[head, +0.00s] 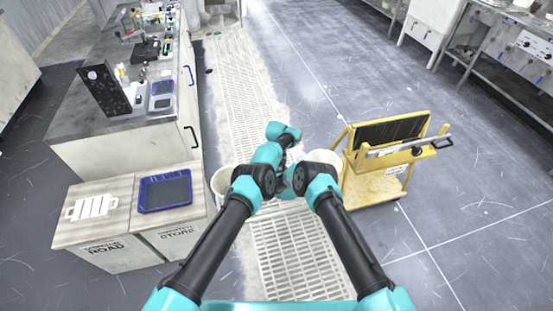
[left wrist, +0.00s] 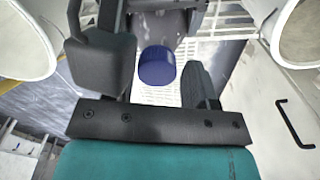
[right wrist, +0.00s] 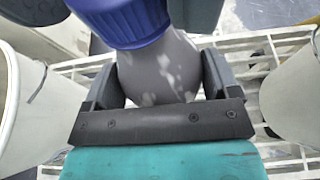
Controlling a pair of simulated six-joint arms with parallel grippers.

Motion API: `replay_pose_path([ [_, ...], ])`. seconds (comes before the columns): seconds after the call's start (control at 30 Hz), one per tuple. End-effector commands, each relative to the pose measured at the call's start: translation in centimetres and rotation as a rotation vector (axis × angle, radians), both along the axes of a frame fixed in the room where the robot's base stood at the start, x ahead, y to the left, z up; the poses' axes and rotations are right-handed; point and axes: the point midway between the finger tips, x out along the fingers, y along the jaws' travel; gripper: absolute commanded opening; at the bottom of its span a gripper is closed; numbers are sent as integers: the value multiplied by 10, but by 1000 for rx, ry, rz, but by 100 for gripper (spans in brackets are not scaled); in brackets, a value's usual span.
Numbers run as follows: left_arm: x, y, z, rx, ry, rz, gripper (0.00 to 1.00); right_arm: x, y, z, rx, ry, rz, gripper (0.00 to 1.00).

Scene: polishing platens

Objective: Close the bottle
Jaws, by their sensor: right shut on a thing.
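A grey bottle (right wrist: 160,72) with a ribbed blue cap (right wrist: 122,18) at its upper end shows in the right wrist view. My right gripper (right wrist: 160,85) is shut on the bottle body, one finger on each side. In the left wrist view the blue cap (left wrist: 157,67) lies between the two fingers of my left gripper (left wrist: 157,75), with gaps beside it, so the left gripper is open around it. Whether the cap is fully seated on the bottle I cannot tell. In the head view my arms hide the bottle and cap.
White buckets (head: 221,181) flank my grippers over the floor grating (head: 295,262). A yellow cart (head: 378,190) stands at right. At left are cabinets with a blue tray (head: 165,207) and a bench (head: 100,121) with several items. Open floor lies beyond the cart.

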Motion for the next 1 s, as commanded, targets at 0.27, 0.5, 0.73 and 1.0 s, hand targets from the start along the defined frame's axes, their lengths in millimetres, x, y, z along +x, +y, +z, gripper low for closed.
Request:
replay_pose_path([
  [0.27,0,-1,0,0,0,0,63,0,1,0,-1,0,1,15],
  [0.5,1,-1,8,0,0,1,63,0,1,0,-1,0,1,15],
  [0.73,0,0,26,0,0,0,63,0,1,0,-1,0,1,15],
  [1.0,0,-1,45,0,0,0,63,0,1,0,-1,0,1,15],
])
